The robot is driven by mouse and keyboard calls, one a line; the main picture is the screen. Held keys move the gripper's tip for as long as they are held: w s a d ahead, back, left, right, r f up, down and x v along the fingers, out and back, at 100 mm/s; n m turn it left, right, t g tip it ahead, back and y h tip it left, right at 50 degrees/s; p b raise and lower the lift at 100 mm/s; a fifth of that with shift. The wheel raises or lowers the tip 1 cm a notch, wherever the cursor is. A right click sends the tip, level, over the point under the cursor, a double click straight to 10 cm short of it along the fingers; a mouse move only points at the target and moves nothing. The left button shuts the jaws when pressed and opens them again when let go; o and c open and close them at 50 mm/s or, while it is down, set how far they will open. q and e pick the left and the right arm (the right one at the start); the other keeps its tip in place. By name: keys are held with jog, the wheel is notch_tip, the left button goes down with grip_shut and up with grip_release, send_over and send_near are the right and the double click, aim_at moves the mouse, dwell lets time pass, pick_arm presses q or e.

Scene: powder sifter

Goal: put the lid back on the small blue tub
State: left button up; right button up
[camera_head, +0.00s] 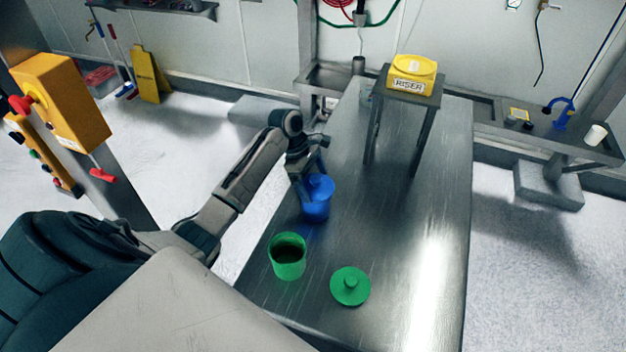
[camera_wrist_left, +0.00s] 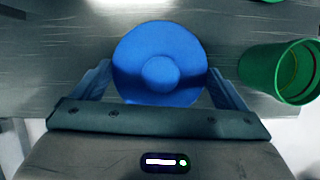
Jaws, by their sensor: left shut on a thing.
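The small blue tub (camera_head: 315,210) stands on the metal table, left of its middle. The blue lid (camera_head: 321,186), a disc with a round knob, is at the tub's top. It fills the middle of the left wrist view (camera_wrist_left: 160,72), where it hides the tub. I cannot tell whether it rests fully on the rim. My left gripper (camera_head: 311,187) is at the lid, with one finger on each side of its edge, and is shut on it. My right gripper is not in view.
An open green tub (camera_head: 288,262) stands nearer, with a green lid (camera_head: 350,287) flat on the table to its right. A stand (camera_head: 404,100) with a yellow box (camera_head: 412,76) labelled RISER is at the back. The right side of the table is clear.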

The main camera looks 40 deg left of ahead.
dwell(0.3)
pick_arm(q)
jog(key=o, duration=0.6)
jog(key=shift+o, duration=0.2)
jog(key=shift+r, duration=0.1)
jog(key=shift+r, duration=3.4)
grip_shut()
jog(key=shift+f, duration=0.15)
